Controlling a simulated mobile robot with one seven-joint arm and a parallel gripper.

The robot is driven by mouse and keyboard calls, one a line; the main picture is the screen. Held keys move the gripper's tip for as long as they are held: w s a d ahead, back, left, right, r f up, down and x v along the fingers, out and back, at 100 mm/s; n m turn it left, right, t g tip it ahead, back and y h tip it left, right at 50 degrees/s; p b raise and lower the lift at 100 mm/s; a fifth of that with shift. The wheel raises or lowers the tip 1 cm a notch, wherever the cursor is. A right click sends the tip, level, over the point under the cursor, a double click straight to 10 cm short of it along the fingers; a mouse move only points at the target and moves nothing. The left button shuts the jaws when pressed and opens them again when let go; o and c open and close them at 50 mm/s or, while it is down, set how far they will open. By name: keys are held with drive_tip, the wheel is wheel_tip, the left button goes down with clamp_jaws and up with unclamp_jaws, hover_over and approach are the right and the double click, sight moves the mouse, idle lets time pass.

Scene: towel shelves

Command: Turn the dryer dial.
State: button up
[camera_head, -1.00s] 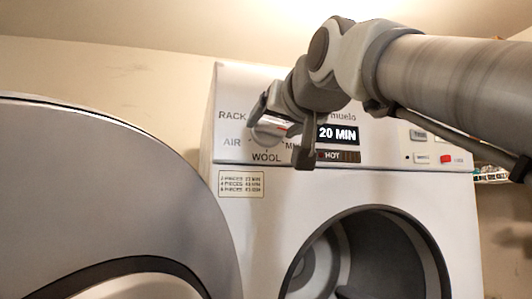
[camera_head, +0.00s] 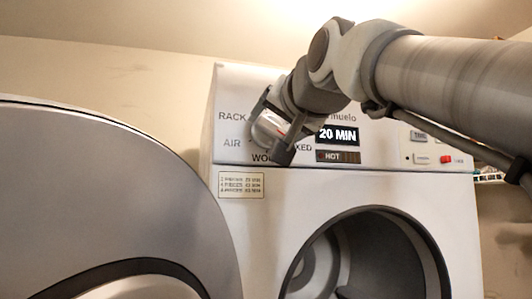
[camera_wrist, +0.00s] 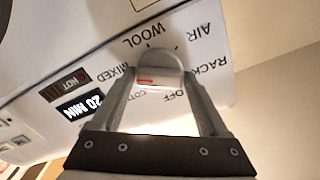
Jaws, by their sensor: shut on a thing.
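The dryer dial (camera_head: 272,123) is a round light-grey knob on the upper left of the dryer's white panel. In the wrist view the dial (camera_wrist: 160,66) has a raised grip with a red mark, ringed by the words WOOL, AIR, RACK, OFF and MIXED. My gripper (camera_head: 270,128) is at the dial with its fingers tilted across it, covering part of the labels. In the wrist view my gripper (camera_wrist: 160,78) has one finger on each side of the dial and is shut on it. Exactly which label the red mark points to I cannot tell.
The display (camera_head: 338,134) reads 20 MIN, with a HOT label (camera_head: 332,156) below. Buttons, one of them red (camera_head: 446,160), sit at the panel's right. The round dryer door (camera_head: 120,185) stands open at left, and the drum opening (camera_head: 375,255) is below the panel.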

drive_tip(key=o, duration=1.2)
drive_tip(key=shift+o, duration=0.2)
drive_tip(key=b+v, duration=0.3)
drive_tip(key=v, duration=1.4)
drive_tip(key=shift+s, duration=0.25)
